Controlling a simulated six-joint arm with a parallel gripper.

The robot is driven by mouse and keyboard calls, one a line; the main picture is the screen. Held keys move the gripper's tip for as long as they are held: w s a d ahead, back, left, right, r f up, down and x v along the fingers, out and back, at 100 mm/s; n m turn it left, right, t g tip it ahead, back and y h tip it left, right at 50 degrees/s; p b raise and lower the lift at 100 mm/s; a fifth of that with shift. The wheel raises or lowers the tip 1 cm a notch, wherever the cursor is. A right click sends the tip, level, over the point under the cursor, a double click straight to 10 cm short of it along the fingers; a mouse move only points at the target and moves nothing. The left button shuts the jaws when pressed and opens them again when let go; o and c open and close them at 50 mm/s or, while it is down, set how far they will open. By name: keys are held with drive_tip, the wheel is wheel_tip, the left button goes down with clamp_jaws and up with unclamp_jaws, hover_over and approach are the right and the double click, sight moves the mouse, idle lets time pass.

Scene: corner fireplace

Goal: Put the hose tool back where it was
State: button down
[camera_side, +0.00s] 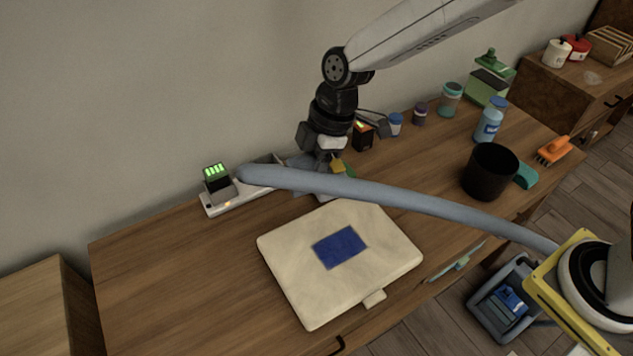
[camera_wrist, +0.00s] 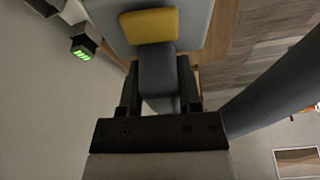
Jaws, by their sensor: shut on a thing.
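The hose tool is a grey piece with a yellow patch, and its yellow part (camera_side: 338,167) shows just below my gripper (camera_side: 323,160) in the side view. In the wrist view my gripper (camera_wrist: 159,82) is shut on the narrow grey neck of the hose tool (camera_wrist: 155,70); its wide grey head with the yellow patch lies beyond the fingers. A thick blue-grey hose (camera_side: 420,202) runs from the machine at lower right across the desk, passing in front of the tool. Whether the tool touches the desk is hidden.
A white strip (camera_side: 222,205) holds a device with green lights (camera_side: 216,178) left of my gripper. A cream folder with a blue patch (camera_side: 300,285) lies in front. A black cup (camera_side: 489,172), bottles and jars stand to the right. The desk's left part (camera_side: 150,270) is clear.

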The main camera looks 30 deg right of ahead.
drive_tip(key=w+a+f+m, duration=0.1)
drive_tip(key=w+a+f, duration=0.2)
drive_tip(key=w+f, duration=0.3)
drive_tip(key=w+a+f+m, duration=0.1)
drive_tip(key=w+a+f, duration=0.2)
drive_tip(key=w+f, duration=0.3)
drive_tip(key=shift+w+a+f+m+t, duration=0.2)
drive_tip(key=shift+w+a+m+t, duration=0.15)
drive_tip(key=shift+w, duration=0.9)
drive_tip(key=shift+f, duration=3.15)
drive_tip(key=shift+f, duration=0.1)
drive_tip(key=shift+f, duration=1.8)
drive_tip(key=shift+f, duration=0.15)
